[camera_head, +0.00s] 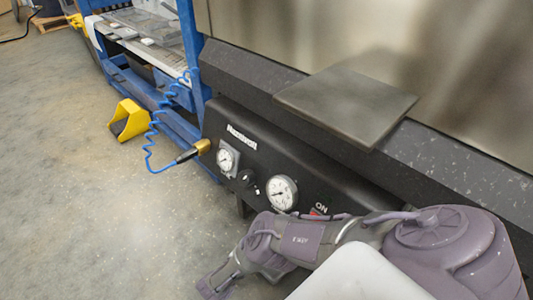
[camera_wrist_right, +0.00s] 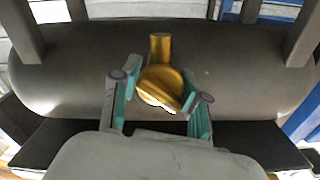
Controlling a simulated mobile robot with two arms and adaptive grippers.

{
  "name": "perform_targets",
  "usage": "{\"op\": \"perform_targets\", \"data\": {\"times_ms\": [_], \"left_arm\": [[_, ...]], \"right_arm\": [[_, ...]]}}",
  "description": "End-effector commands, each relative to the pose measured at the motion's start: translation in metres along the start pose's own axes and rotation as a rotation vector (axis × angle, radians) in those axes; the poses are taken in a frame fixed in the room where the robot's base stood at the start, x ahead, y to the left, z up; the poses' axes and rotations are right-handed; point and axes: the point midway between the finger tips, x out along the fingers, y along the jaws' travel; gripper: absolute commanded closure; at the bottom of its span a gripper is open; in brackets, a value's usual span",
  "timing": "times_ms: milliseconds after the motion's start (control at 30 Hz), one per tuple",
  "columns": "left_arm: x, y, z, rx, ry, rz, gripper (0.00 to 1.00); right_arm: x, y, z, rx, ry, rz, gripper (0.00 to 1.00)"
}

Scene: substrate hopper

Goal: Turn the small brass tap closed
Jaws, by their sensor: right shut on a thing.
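The small brass tap (camera_wrist_right: 160,78) shows in the right wrist view, fixed to the underside or side of a dark rounded tank (camera_wrist_right: 80,75). It has a short stem at the top and a rounded, shiny lower part. My right gripper (camera_wrist_right: 161,92) has its two teal-padded fingers on either side of the tap and is shut on it. The tap is not visible in the head view. There my right arm (camera_head: 300,240) reaches in from the lower right, low beside the black machine. My left gripper is in neither view.
The black machine front (camera_head: 250,140) carries two gauges (camera_head: 282,192), a black knob and a switch marked ON. A blue coiled hose (camera_head: 152,140) ends in a brass fitting (camera_head: 203,146). A yellow pedal (camera_head: 130,120) stands on the open concrete floor (camera_head: 70,200) at left.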

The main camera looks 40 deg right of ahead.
Motion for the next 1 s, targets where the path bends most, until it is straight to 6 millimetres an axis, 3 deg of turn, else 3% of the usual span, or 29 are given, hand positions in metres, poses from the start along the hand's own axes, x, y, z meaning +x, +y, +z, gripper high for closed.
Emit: {"op": "perform_targets", "data": {"times_ms": [333,367,467,800,1000], "left_arm": [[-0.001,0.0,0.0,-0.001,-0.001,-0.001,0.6],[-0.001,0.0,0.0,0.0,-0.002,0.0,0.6],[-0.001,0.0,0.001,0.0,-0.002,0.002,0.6],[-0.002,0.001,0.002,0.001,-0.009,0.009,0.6],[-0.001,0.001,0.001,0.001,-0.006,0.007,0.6]], "right_arm": [[0.001,0.0,0.0,0.02,0.0,0.0,0.9],[0.001,0.0,0.0,0.02,0.0,0.0,0.5],[0.001,0.0,0.0,0.02,0.0,0.0,0.34],[-0.002,0.0,0.0,0.019,-0.001,0.0,0.32],[-0.028,0.0,0.001,0.02,-0.003,-0.001,0.32]]}}
